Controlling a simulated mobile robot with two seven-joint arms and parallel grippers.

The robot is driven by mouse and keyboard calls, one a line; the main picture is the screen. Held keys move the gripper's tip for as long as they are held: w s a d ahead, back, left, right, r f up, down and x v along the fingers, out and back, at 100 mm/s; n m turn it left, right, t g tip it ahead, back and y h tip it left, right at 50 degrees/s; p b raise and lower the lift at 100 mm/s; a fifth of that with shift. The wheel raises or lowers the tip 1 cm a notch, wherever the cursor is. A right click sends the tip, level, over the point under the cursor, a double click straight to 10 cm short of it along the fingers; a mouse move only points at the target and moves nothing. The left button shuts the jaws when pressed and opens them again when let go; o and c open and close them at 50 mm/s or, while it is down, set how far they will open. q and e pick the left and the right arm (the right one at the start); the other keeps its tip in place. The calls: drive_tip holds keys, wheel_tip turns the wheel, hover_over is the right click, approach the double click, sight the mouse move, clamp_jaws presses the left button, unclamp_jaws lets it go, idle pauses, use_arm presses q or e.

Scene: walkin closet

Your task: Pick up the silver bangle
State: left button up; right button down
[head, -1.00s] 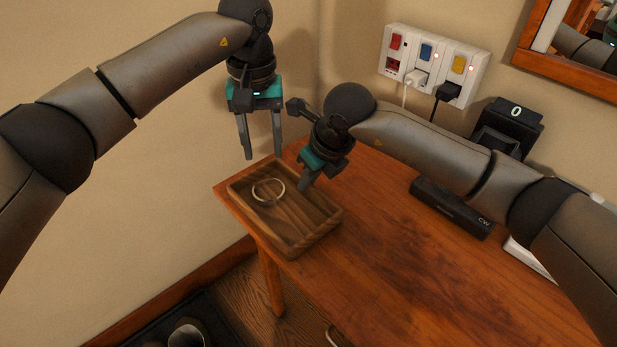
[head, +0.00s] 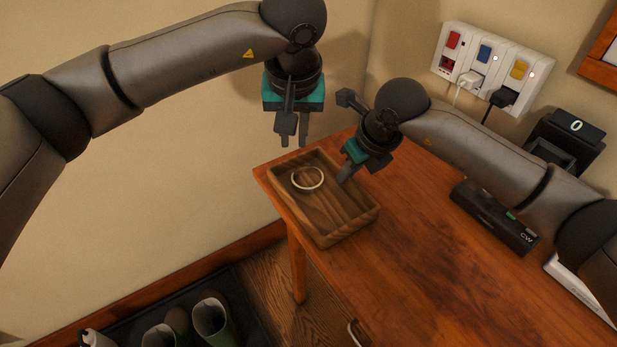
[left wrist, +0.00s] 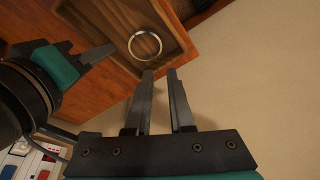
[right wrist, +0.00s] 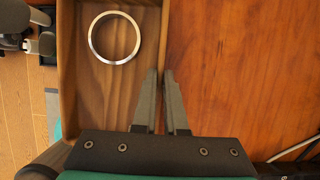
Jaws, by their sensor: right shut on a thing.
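The silver bangle (head: 308,191) lies flat as a ring in the wooden tray (head: 330,239) on the desk. It also shows in the left wrist view (left wrist: 146,61) and the right wrist view (right wrist: 114,63). My left gripper (head: 292,143) is open and empty, pointing down above the tray's far left edge, apart from the bangle. In the left wrist view its fingertips (left wrist: 160,74) are a short gap apart, just below the bangle. My right gripper (head: 345,178) is shut on the tray's right wall; in the right wrist view its fingers (right wrist: 160,75) straddle that wall.
A black box (head: 493,216) lies on the desk (head: 420,270) to the right. A dark device (head: 563,140) stands behind it, under a wall socket panel (head: 492,68). Boots (head: 212,320) stand on the floor at lower left. The desk's front middle is clear.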

sight(292, 176)
use_arm(q)
drive_tip(key=shift+t, duration=0.6)
drive_tip(key=x, duration=0.3)
drive_tip(key=s+x, duration=0.1)
drive_tip(key=x, duration=0.3)
drive_tip(key=s+x, duration=0.1)
drive_tip(key=x, duration=0.2)
drive_tip(key=shift+w+a+f, duration=0.1)
drive_tip(key=shift+a+f, duration=0.15)
drive_tip(key=shift+f, duration=0.5)
clamp_jaws()
